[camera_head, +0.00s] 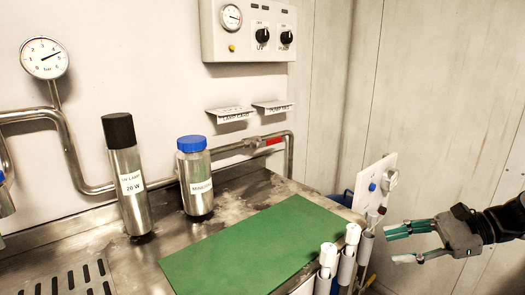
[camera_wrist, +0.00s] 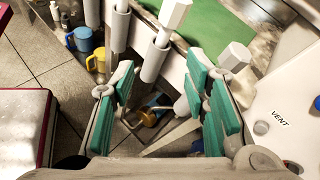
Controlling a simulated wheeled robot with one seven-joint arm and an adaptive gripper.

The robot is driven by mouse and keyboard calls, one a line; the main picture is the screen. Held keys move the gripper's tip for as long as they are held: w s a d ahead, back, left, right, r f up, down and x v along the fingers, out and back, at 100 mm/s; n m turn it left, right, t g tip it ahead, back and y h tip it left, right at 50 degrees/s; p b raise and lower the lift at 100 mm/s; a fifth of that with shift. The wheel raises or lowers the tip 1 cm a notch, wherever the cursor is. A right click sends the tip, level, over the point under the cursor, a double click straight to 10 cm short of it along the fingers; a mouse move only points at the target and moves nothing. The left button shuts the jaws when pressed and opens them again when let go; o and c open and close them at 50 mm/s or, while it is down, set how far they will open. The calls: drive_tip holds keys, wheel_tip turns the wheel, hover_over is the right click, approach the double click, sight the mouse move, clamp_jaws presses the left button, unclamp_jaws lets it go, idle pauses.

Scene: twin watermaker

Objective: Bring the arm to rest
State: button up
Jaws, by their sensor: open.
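My gripper (camera_head: 394,245) is at the right of the head view, beyond the counter's right end, with its fingers pointing left. Its green-padded fingers are spread apart, with nothing held between them. The wrist view also shows the open gripper (camera_wrist: 164,88), looking down past the fingers at white-capped tubes and the floor. My dark arm enters from the right edge of the head view.
A metal counter carries a green mat (camera_head: 245,245), a UV lamp cylinder (camera_head: 130,185) and a blue-lidded minerals bottle (camera_head: 196,180). White-capped tubes (camera_head: 348,262) and a white panel (camera_head: 378,180) stand near my gripper. Mugs (camera_wrist: 84,40) are below. The right wall is bare.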

drive_tip(key=s+a+r+n+g+h, duration=0.55)
drive_tip(key=s+a+n, duration=0.35)
drive_tip(key=s+a, duration=0.4)
drive_tip(key=s+n+t+h, duration=0.3)
drive_tip(key=s+n+h, duration=0.5)
drive_tip(key=s, duration=0.6)
wheel_tip(320, 180, up, 17)
drive_tip(key=d+t+y+p, duration=0.1)
drive_tip(key=t+p, duration=0.1)
drive_tip(key=p, duration=1.2)
drive_tip(key=shift+w+n+t+p, duration=0.2)
drive_tip(key=shift+n+t+p, duration=0.15)
drive_tip(key=shift+n, duration=0.05)
